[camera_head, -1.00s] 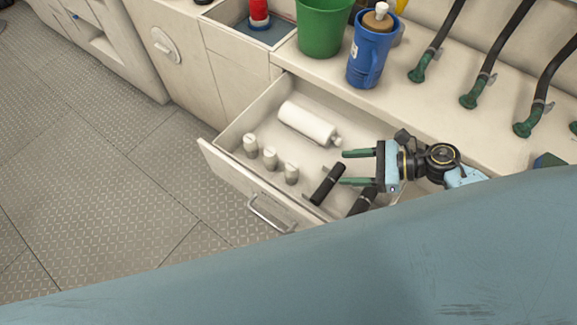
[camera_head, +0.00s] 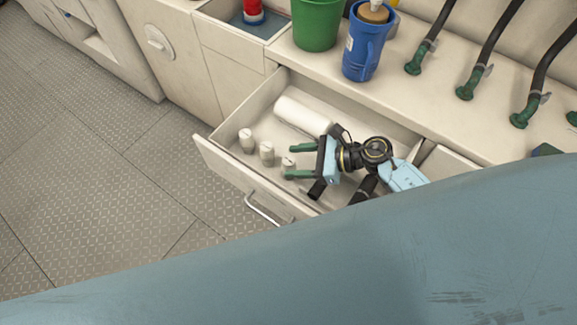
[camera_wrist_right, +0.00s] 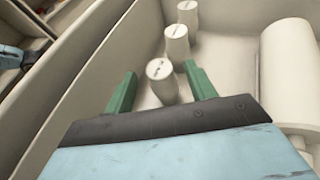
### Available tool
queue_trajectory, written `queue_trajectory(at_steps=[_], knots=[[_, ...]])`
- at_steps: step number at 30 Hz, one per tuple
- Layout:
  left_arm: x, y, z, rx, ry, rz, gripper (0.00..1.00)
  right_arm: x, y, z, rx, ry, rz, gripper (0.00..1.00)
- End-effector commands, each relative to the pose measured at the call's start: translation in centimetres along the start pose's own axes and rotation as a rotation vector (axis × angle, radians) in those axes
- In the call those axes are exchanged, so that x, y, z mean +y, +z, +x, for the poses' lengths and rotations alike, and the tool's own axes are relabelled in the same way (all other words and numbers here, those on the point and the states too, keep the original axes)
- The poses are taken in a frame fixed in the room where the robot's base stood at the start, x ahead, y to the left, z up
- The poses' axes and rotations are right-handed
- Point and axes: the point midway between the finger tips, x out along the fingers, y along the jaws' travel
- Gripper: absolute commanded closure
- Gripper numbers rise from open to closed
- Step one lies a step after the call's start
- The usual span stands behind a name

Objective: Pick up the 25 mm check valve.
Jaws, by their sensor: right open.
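Three off-white cylindrical fittings stand upright in a row in the open drawer, the near one (camera_head: 288,163), the middle one (camera_head: 267,153) and the far one (camera_head: 247,140). They look like valves with dark marks on top; I cannot read a size, so I cannot tell which is 25 mm. In the right wrist view the near one (camera_wrist_right: 162,82) is between the green fingers, with the middle (camera_wrist_right: 176,44) and far (camera_wrist_right: 187,14) ones beyond. My right gripper (camera_head: 288,160) is open around the near one, apparently not touching it.
A blue jug (camera_head: 363,58), green bucket (camera_head: 316,22) and black hoses (camera_head: 487,50) are on the counter behind.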

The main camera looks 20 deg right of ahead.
Motion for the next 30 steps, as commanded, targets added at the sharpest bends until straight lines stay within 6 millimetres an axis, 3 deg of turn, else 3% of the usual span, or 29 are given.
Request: queue_trajectory(at_steps=[6, 17, 30], knots=[[-0.06, -0.32, -0.11, 0.007, -0.001, -0.002, 0.64, 0.01, -0.01, 0.02, 0.000, 0.000, 0.000, 0.47], [-0.13, 0.02, -0.02, 0.000, -0.002, -0.001, 0.64, 0.00, -0.01, -0.01, 0.000, 0.000, 0.000, 0.93], [-0.31, 0.30, -0.15, 0.006, -0.003, 0.004, 0.64, -0.04, 0.84, -0.39, 0.000, -0.001, -0.001, 0.94]])
